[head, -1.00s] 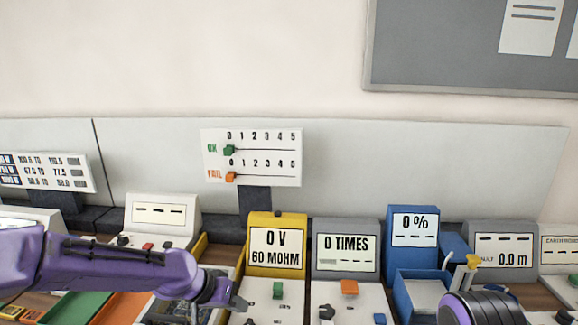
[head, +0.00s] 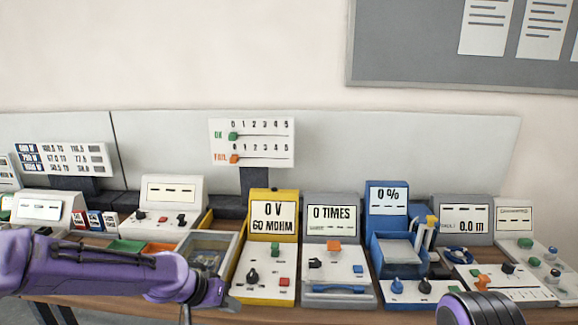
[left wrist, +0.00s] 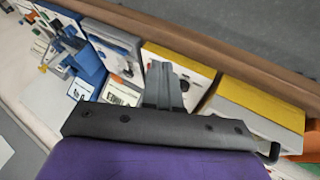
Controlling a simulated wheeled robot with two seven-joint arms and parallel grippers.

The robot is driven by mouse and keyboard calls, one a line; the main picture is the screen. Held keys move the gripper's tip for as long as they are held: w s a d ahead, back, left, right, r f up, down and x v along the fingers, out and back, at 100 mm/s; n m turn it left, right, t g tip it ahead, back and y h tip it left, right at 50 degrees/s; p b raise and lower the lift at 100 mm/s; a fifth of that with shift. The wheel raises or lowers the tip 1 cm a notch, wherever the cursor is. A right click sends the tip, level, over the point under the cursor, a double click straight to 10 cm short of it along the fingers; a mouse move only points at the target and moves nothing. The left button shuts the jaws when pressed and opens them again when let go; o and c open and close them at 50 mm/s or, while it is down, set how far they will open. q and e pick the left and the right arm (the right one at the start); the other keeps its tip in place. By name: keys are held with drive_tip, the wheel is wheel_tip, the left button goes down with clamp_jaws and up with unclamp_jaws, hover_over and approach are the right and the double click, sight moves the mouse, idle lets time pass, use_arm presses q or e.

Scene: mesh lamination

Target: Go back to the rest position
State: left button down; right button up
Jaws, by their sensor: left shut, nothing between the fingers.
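My left arm (head: 110,272) is purple and reaches in from the left, in front of the bench. Its gripper (head: 185,315) shows only in part at the bottom edge of the head view. In the left wrist view the left gripper's grey fingers (left wrist: 163,80) are together and empty, with the bench devices beyond them. A purple and black part of my right arm (head: 480,308) shows at the bottom right of the head view. The right gripper is out of view.
The wooden bench (head: 110,310) holds a yellow 60 MOHM tester (head: 270,290), a grey TIMES counter (head: 331,222), a blue percent device (head: 388,197) and a grey metre device (head: 465,215). An OK/FAIL board (head: 252,142) stands behind.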

use_arm(q)
drive_tip(key=s+a+f+n+t+y+b, duration=0.25)
drive_tip(key=s+a+f+n, duration=0.2)
drive_tip(key=f, duration=0.45)
drive_tip(key=s+a+f+n+t+y+b, duration=0.1)
drive_tip(key=s+a+f+n+y, duration=0.35)
drive_tip(key=f, duration=0.55)
drive_tip(key=s+a+f+g+b, duration=0.1)
drive_tip(key=s+a+f, duration=0.1)
drive_tip(key=s+f, duration=0.3)
drive_tip(key=s+a+f+g+y+b, duration=0.1)
drive_tip(key=s+a+f+g, duration=0.1)
drive_tip(key=s, duration=0.9)
drive_tip(key=s+a+f+g+y+b, duration=0.1)
drive_tip(key=s+a+f+g, duration=0.1)
drive_tip(key=s+f, duration=0.5)
drive_tip(key=shift+s+a+f+m+b, duration=0.3)
drive_tip(key=shift+s+a, duration=0.5)
drive_tip(key=shift+s, duration=0.3)
use_arm(e)
wheel_tip(320, 180, down, 7)
drive_tip(key=shift+w, duration=0.25)
drive_tip(key=shift+f, duration=0.1)
